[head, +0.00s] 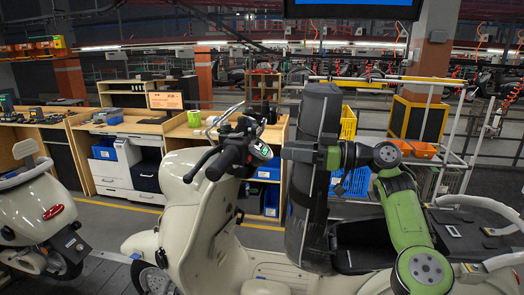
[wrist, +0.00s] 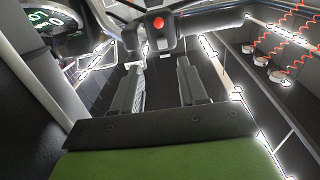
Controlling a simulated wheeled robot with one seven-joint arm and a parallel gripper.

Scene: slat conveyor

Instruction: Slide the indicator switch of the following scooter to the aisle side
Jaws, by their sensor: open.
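A cream scooter (head: 205,215) stands in the middle of the head view, its dark handlebar (head: 225,155) turned toward my arm. In the wrist view, a black switch housing (wrist: 160,38) with a round red button (wrist: 158,22) sits on the bar beyond my fingertips. The indicator slider cannot be made out clearly on it. My gripper (head: 288,152) is to the right of the handlebar in the head view. In the wrist view my gripper (wrist: 161,66) is open and empty, its two fingers apart and pointing at the housing. A gap seems to remain between them.
A display with green digits (wrist: 48,18) shows at upper left in the wrist view. Another cream scooter (head: 35,215) stands at the left, its tail light facing me. Workbenches (head: 130,125) with blue bins stand behind. The black scooter seat (head: 365,255) lies below my arm.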

